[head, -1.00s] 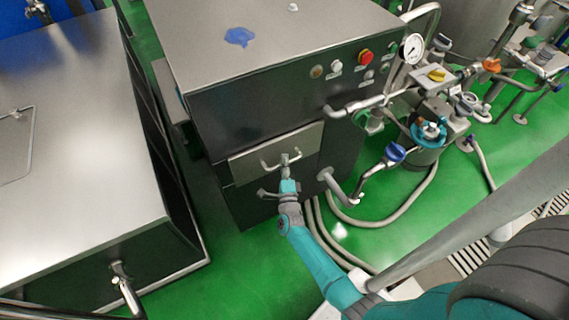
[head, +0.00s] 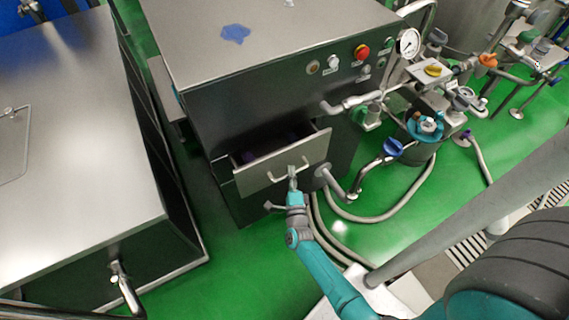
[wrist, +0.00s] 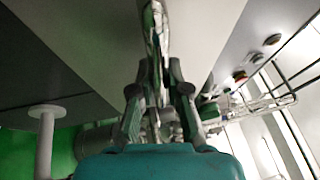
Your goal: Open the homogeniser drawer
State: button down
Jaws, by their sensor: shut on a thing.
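The homogeniser drawer (head: 258,177) is in the front of the dark cabinet (head: 255,118). It stands part way out, and its dark inside shows behind the metal front panel. Something purplish lies inside, too dim to make out. A U-shaped bar handle (head: 275,178) sits on the front. My gripper (head: 292,177) is at the right end of the handle, shut on it. In the wrist view my gripper (wrist: 158,85) has its fingers closed around the shiny handle bar (wrist: 154,35).
Pipes with a blue valve (head: 393,148) and hoses (head: 385,220) stand to the right of the drawer. A lever (head: 272,206) sticks out below it. A large metal-topped unit (head: 75,150) stands at the left, with green floor between.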

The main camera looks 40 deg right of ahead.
jog(key=s+a, duration=0.4)
jog(key=s, duration=1.1)
jog(key=shift+s+a, duration=0.15)
jog(key=shift+a, duration=0.05)
jog(key=c, duration=1.1)
grip_release()
jog(key=shift+c, duration=0.2)
jog(key=shift+a, duration=0.1)
jog(key=v, duration=1.1)
jog(key=shift+s, duration=0.2)
jog(key=shift+s+a+f, duration=0.15)
jog(key=shift+s+a, duration=0.05)
